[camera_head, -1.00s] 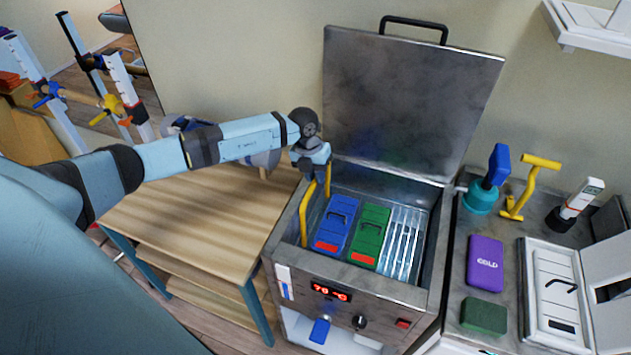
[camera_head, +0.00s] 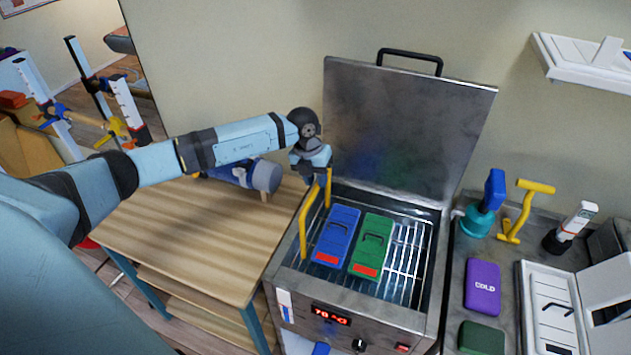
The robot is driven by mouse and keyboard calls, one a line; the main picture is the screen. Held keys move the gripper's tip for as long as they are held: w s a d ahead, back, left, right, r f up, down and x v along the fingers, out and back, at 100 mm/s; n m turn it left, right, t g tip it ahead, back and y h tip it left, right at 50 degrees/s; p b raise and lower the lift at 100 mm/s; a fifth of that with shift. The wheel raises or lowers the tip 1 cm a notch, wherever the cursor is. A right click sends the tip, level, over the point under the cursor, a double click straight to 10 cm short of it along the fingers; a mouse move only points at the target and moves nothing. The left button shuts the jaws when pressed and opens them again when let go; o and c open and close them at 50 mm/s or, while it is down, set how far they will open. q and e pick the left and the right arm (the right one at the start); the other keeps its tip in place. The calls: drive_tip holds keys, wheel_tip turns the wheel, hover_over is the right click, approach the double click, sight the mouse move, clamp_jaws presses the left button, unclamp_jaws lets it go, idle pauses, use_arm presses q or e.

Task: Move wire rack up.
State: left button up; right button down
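The wire rack (camera_head: 402,262) sits high in the open metal heating tank (camera_head: 437,235), its bars showing around the packs. A blue pack (camera_head: 336,236) and a green pack (camera_head: 371,246) lie side by side on it. A tall yellow handle (camera_head: 304,228) stands at the rack's left side. My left gripper (camera_head: 318,172) is at the top of this handle and looks shut on it; the fingertips are small and partly hidden. My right gripper is not in view.
The tank's lid (camera_head: 405,125) stands open behind. A wooden table (camera_head: 195,235) with a blue and grey device (camera_head: 245,174) is at left. The right counter holds a purple pack (camera_head: 482,287), a dark green pack (camera_head: 481,338), a teal-and-blue tool (camera_head: 485,210) and a yellow tool (camera_head: 519,215).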

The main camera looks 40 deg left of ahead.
use_arm(q)
drive_tip(key=shift+s+d+f, duration=0.1)
drive_tip(key=shift+s, duration=0.05)
drive_tip(key=shift+r, duration=0.2)
drive_tip(key=b+v, duration=0.3)
drive_tip(key=v, duration=1)
drive_tip(key=shift+r, duration=0.3)
